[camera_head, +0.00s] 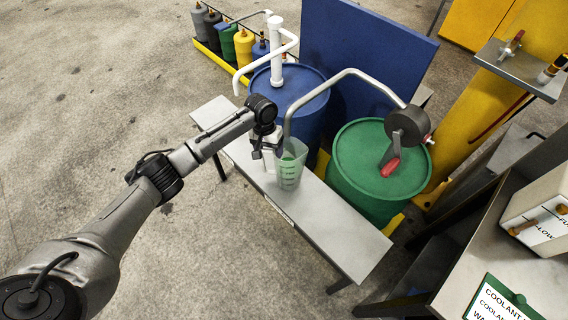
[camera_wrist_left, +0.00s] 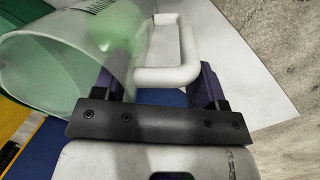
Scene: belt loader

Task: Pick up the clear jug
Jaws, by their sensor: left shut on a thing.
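The clear jug (camera_head: 290,166) stands on the grey bench (camera_head: 338,226) with green liquid or a green tint inside and dark markings on its side. In the left wrist view the clear jug (camera_wrist_left: 75,55) lies at the upper left, with its pale handle (camera_wrist_left: 168,70) between my fingers. My left gripper (camera_head: 268,148) is at the jug's left side, shut on the handle. The left gripper also shows in the left wrist view (camera_wrist_left: 162,92). I cannot tell whether the jug's base touches the bench. My right gripper is not in view.
A green drum (camera_head: 362,190) with a hand pump (camera_head: 405,128) stands behind the bench, its bent spout reaching over the jug. A blue drum (camera_head: 312,108) with white pipe stands beside it. The floor at left is clear.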

